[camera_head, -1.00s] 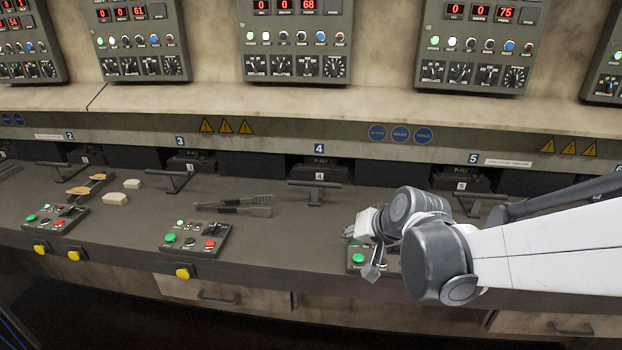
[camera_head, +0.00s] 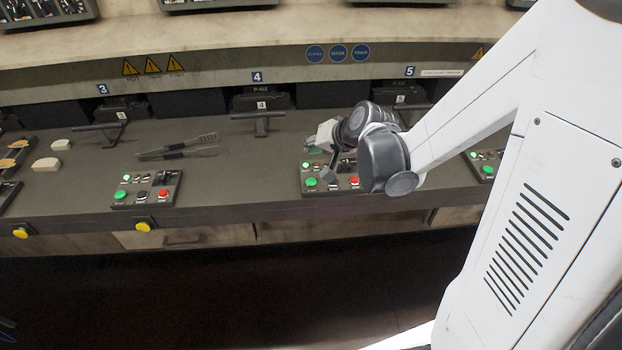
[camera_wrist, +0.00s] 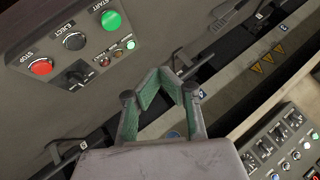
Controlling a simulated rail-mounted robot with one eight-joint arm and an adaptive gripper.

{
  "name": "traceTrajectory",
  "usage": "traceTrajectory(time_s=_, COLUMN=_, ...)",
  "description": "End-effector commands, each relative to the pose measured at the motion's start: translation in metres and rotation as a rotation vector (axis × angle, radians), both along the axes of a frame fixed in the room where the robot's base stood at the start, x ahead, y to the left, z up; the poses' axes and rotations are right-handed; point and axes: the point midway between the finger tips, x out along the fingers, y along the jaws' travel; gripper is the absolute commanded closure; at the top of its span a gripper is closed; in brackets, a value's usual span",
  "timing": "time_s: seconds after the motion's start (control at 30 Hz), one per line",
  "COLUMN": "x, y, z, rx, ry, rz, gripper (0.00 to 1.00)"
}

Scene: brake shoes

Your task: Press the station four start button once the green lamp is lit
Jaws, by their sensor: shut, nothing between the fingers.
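The control box (camera_head: 343,191) beside the number 4 press lever (camera_head: 262,121) carries a green START button (camera_head: 311,181), which also shows in the wrist view (camera_wrist: 111,20). Beside it are a black EJECT button (camera_wrist: 74,41) and a red STOP button (camera_wrist: 41,67). A small green lamp (camera_wrist: 131,45) on the box looks bright and lit. My gripper (camera_head: 328,176) hangs over the box, its tip to the right of the START button in the head view. In the wrist view its green-padded fingers (camera_wrist: 160,78) are shut and empty, apart from the button. My wrist hides part of the box's right side.
A similar box (camera_head: 147,190) stands to the left, another (camera_head: 487,164) to the right. Tongs (camera_head: 178,147) lie on the bench behind. A pale block (camera_head: 46,164) lies farther left. The bench between the boxes is clear.

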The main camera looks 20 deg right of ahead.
Motion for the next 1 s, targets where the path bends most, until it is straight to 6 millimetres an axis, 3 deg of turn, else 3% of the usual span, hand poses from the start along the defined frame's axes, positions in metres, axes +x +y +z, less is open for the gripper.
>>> traceTrajectory(time_s=0.27, x=0.0, y=0.0, z=-0.012, rx=0.0, ry=0.0, rz=0.0, gripper=1.0)
traceTrajectory(time_s=0.8, x=0.0, y=0.0, z=-0.076, rx=0.0, ry=0.0, rz=0.0, gripper=1.0)
traceTrajectory(time_s=1.0, x=0.0, y=0.0, z=-0.088, rx=0.0, ry=0.0, rz=0.0, gripper=1.0)
